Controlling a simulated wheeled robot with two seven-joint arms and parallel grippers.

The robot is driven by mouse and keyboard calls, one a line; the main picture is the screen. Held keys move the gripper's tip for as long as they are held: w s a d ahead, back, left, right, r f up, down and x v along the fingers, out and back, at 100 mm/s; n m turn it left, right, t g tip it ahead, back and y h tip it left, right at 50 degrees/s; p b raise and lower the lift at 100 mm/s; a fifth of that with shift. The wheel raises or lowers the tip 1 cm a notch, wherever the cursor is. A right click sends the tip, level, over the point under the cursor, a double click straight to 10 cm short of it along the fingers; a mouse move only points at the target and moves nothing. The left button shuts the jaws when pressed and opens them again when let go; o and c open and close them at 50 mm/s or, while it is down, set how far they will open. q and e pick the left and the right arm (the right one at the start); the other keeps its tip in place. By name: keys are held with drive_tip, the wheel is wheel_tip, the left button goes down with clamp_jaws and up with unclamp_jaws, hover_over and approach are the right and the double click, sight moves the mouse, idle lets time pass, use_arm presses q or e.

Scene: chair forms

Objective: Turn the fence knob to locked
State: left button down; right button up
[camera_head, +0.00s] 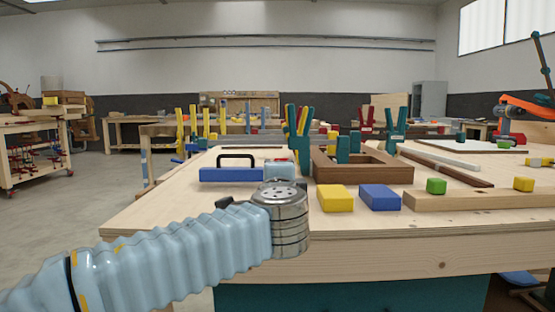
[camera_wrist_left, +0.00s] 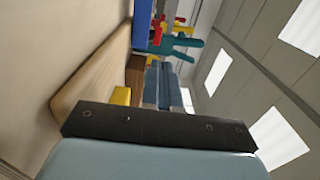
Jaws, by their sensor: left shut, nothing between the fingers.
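I cannot make out a fence knob for certain in either view, nor its setting. A blue bar with a dark looped handle (camera_head: 231,174) lies on the near left of the wooden workbench (camera_head: 145,215). My left arm reaches in from the lower left, and its metal wrist stands in front of the bench edge, just right of the bar. My left gripper is mostly hidden behind that wrist in the head view. In the left wrist view its blue-grey fingers (camera_wrist_left: 165,86) are together and empty. My right gripper is in neither view.
A yellow block (camera_head: 337,198) and a blue block (camera_head: 380,197) sit right of my wrist. Behind them is a brown wooden frame (camera_head: 362,174). Upright coloured clamps stand farther back.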

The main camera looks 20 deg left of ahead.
use_arm(q)
drive_tip(key=shift+w+a, duration=0.1)
drive_tip(key=shift+w, duration=0.55)
drive_tip(key=p+x, duration=0.3)
drive_tip(key=x, duration=0.9)
drive_tip(key=shift+a+p, duration=0.1)
drive_tip(key=shift+p, duration=0.2)
drive_tip(key=shift+w+a, duration=0.15)
drive_tip(key=shift+w, duration=0.4)
